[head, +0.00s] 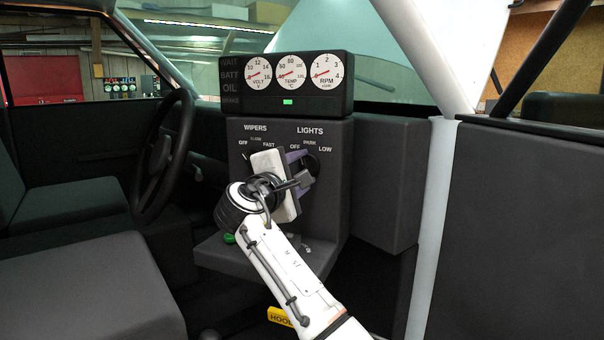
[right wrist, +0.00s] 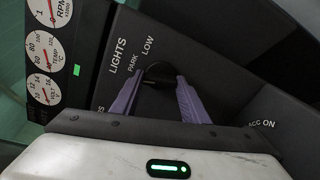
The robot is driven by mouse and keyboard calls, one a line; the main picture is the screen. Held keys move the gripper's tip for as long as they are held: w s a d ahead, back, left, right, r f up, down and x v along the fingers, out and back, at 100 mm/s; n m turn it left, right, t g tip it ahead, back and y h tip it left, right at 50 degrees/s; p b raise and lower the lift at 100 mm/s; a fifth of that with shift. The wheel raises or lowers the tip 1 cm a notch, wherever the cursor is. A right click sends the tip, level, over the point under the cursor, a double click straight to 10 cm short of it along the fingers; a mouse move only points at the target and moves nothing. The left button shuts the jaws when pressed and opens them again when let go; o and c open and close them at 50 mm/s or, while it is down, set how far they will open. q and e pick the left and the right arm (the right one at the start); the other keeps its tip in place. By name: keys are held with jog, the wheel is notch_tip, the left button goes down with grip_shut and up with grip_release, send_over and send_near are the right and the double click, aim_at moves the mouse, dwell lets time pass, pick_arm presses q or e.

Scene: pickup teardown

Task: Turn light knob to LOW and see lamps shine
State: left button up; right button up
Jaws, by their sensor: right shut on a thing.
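The light knob (right wrist: 158,74) is a dark round knob below the LIGHTS label, with OFF, PARK and LOW marked around it on the dash panel (head: 333,205). My right gripper (right wrist: 160,84) has its purple fingers on either side of the knob and is shut on it. In the head view, my right gripper (head: 304,163) reaches the panel from below and hides most of the knob. I cannot tell which mark the knob points to. No vehicle lamps show in either view. My left gripper is not in view.
A gauge cluster (head: 300,103) with VOLT, TEMP and RPM dials and a small lit green light sits above the panel. The WIPERS control is left of the lights, partly hidden. A steering wheel (head: 168,150), a seat (head: 75,285) and a yellow HOOD handle (head: 279,316) are nearby.

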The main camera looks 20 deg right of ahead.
jog(key=m+b, duration=0.4)
jog(key=m, duration=0.7)
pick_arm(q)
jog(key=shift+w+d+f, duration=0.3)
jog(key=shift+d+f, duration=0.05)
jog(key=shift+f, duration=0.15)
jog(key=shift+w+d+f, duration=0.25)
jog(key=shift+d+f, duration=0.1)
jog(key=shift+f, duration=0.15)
pick_arm(e)
jog(key=shift+m, duration=0.3)
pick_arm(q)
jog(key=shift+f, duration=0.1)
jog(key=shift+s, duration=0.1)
pick_arm(e)
jog(key=o, duration=1.1)
jog(key=shift+c, duration=0.2)
jog(key=shift+s+a, duration=0.1)
jog(key=shift+a, duration=0.05)
